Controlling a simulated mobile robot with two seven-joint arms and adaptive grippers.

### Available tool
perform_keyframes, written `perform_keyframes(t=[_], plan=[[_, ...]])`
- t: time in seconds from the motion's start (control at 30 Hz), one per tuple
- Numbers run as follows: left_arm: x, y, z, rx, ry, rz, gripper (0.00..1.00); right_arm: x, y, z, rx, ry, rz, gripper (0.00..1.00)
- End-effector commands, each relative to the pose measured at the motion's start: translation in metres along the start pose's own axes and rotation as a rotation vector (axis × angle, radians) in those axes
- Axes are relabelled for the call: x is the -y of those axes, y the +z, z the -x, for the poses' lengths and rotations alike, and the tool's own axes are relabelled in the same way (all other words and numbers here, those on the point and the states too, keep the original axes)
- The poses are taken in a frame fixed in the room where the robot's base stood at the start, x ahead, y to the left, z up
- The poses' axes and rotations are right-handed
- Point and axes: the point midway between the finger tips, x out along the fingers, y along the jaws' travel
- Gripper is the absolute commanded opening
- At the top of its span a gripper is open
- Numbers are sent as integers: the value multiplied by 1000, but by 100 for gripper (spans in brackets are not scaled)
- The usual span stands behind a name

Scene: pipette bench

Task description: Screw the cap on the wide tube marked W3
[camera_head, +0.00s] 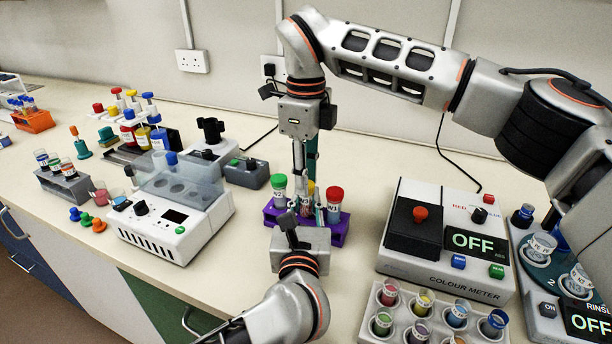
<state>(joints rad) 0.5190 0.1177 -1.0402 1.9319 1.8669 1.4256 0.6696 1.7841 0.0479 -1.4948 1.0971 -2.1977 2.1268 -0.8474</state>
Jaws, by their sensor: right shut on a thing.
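A purple rack (338,233) holds wide tubes on the bench. A green-capped tube (279,190) stands at its left and a red-capped tube (334,203) at its right. The labels are too small to read surely, so I cannot pick out W3. My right gripper (302,178) points straight down between these tubes, shut on a yellow cap (311,186) that is mostly hidden by the fingers. My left gripper (300,212) reaches in from the front at the rack's middle. Its fingers and any tube between them are largely hidden.
The colour meter (443,283) stands right of the rack, with a grey tray of open coloured tubes (377,343) in front. A white machine with a clear lid (170,235) and a grey box (247,175) stand to the left. The bench behind the rack is clear.

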Motion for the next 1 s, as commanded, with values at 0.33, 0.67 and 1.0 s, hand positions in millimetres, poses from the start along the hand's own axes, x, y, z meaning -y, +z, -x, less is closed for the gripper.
perform_keyframes(t=[0.33,0.67,1.0], plan=[[0,0,0,0,0,0,0,0,0,0,0,-1,-360,0],[0,0,0,0,0,0,0,0,0,0,0,-1,-933,0],[0,0,0,0,0,0,0,0,0,0,0,-1,-1054,39]])
